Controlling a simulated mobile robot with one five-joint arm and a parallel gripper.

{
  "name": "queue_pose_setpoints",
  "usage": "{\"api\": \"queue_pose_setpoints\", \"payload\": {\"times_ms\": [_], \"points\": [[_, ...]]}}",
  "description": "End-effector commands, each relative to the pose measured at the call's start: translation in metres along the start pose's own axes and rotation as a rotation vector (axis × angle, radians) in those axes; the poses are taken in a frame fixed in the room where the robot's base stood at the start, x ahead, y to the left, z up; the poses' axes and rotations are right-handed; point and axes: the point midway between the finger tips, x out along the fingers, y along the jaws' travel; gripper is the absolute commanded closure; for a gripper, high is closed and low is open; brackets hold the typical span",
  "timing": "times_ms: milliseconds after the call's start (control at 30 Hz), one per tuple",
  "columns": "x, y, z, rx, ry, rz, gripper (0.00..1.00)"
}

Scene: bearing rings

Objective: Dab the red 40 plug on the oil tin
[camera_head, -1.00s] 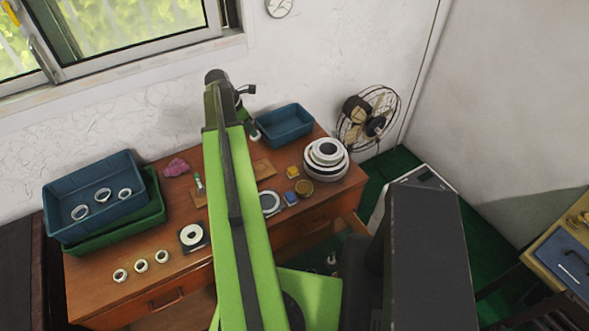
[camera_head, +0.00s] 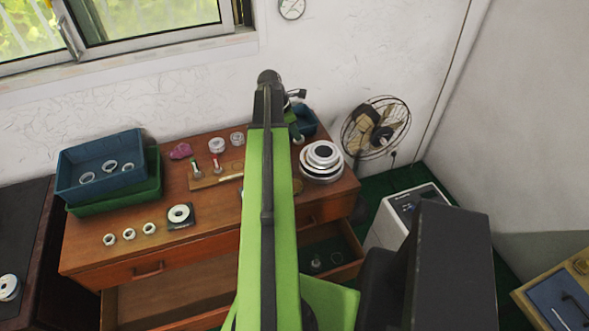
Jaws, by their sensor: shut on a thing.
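My gripper (camera_head: 297,112) is at the far end of my green arm, over the back of the wooden bench, and my own arm hides most of it. A small plug (camera_head: 298,139) with a pale end and a trace of red shows just below it, held in the jaws. Its number is too small to read. A round brass-coloured tin (camera_head: 298,186), apparently the oil tin, stands nearer on the bench, partly behind my arm. The gripper is behind it and apart from it.
Stacked white rings (camera_head: 322,160) stand on the right. Blue (camera_head: 75,178) and green trays stand on the left. A blue bin (camera_head: 307,121) is beside the gripper. An open drawer (camera_head: 345,250) juts out in front.

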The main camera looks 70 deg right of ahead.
Motion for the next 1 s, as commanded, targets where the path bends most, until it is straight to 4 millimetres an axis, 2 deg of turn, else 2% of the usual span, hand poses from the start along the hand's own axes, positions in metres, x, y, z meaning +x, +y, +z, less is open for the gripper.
{"api": "queue_pose_setpoints", "payload": {"times_ms": [133, 233, 500, 633, 833, 1000], "points": [[-0.003, 0.002, -0.010, -0.010, 0.000, 0.005, 1.00], [0.009, -0.006, -0.022, 0.061, 0.001, 0.007, 1.00], [0.062, -0.051, -0.073, 0.634, 0.004, 0.012, 1.00], [0.071, -0.062, -0.083, 0.815, 0.006, 0.013, 1.00], [0.069, -0.063, -0.084, 0.866, 0.006, 0.013, 1.00], [0.077, -0.063, -0.087, 0.864, 0.006, 0.013, 1.00]]}}
